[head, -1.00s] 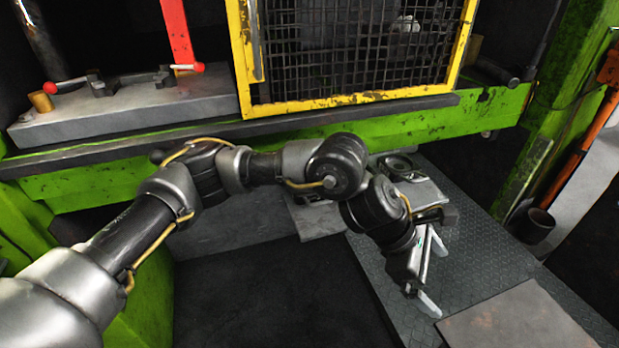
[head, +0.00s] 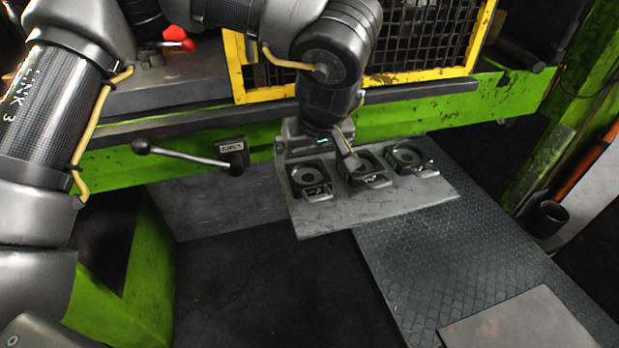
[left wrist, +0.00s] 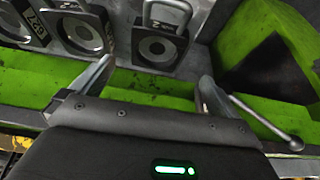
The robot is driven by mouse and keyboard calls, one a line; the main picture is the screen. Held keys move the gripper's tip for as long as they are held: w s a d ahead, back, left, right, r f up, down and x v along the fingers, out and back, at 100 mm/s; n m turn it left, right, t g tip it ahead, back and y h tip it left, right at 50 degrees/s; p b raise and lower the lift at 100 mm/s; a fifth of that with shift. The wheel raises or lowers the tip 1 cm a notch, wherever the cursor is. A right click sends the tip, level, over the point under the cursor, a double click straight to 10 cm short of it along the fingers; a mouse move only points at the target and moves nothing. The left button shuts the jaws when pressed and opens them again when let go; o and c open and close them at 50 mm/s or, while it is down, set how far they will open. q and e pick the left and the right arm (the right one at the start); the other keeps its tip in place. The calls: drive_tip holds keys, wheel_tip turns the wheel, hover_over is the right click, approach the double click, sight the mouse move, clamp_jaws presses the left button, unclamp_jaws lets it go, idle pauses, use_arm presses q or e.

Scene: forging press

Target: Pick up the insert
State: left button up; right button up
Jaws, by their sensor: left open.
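Three dark square inserts with round recesses and loop handles stand in a row on a grey plate (head: 330,220): a left one (head: 312,178), a middle one (head: 366,168) and a right one (head: 411,160). My left gripper (head: 318,158) is open and empty, just above and behind the left insert, with one finger in front of the gap towards the middle insert. In the left wrist view the gripper's fingers (left wrist: 151,82) spread wide, and the left insert (left wrist: 158,48), marked 2, lies beyond and between them. The middle insert (left wrist: 85,35) shows beside it. My right gripper is out of view.
A lever with a black knob (head: 185,153) sticks out left of the inserts; it also shows in the left wrist view (left wrist: 262,124). The green press beam (head: 430,113) and yellow-framed mesh guard (head: 420,76) stand behind.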

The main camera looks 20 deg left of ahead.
sight(308, 177)
use_arm(q)
drive_tip(key=x, duration=0.2)
drive_tip(key=shift+w+f, duration=0.2)
drive_tip(key=shift+f, duration=0.05)
drive_tip(key=shift+w+f, duration=0.1)
drive_tip(key=shift+f, duration=0.15)
drive_tip(key=p+x, duration=0.1)
drive_tip(key=x, duration=0.3)
drive_tip(key=shift+w+f, duration=0.2)
drive_tip(key=shift+f, duration=0.35)
drive_tip(key=c, duration=2)
drive_tip(key=shift+o, duration=0.2)
drive_tip(key=shift+w+r, duration=0.15)
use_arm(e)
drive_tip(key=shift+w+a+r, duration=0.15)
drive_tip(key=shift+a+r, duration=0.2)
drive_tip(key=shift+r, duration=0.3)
